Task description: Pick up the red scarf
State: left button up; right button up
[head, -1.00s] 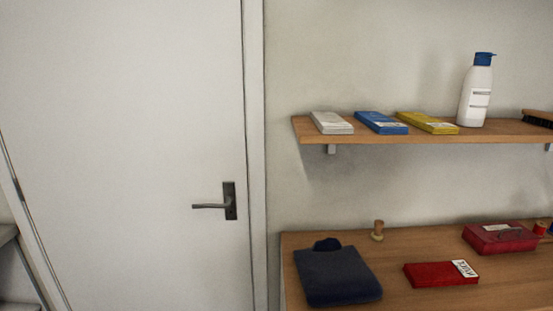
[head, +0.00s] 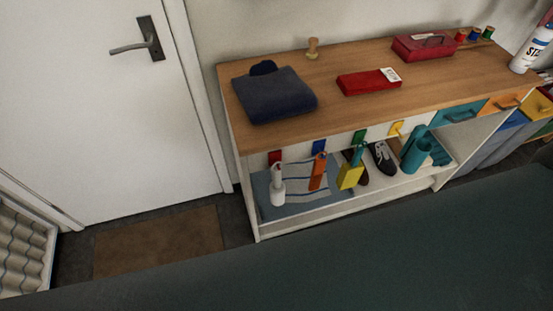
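A flat red folded-looking item with a white label (head: 366,82) lies on the wooden top of the cabinet, near its middle. It is the only thing here that could be the red scarf, but I cannot tell for sure whether it is cloth. A dark blue folded garment (head: 274,95) lies to its left, and a red box (head: 424,46) sits behind it to the right, both apart from it. Neither of my grippers is in the head view.
The cabinet top (head: 335,115) has bare wood around the red item. A large dark surface (head: 330,245) spans the foreground. A brown mat (head: 155,240) lies by the door.

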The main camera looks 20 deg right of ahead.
aim_at(351, 84)
jog(key=i+j, duration=0.1)
jog(key=j, duration=0.2)
jog(key=i+j, duration=0.15)
jog(key=j, duration=0.15)
jog(key=i+j, duration=0.1)
jog(key=j, duration=0.15)
jog(key=j+z, duration=0.3)
jog(key=z, duration=2)
jog(key=i+j, duration=0.05)
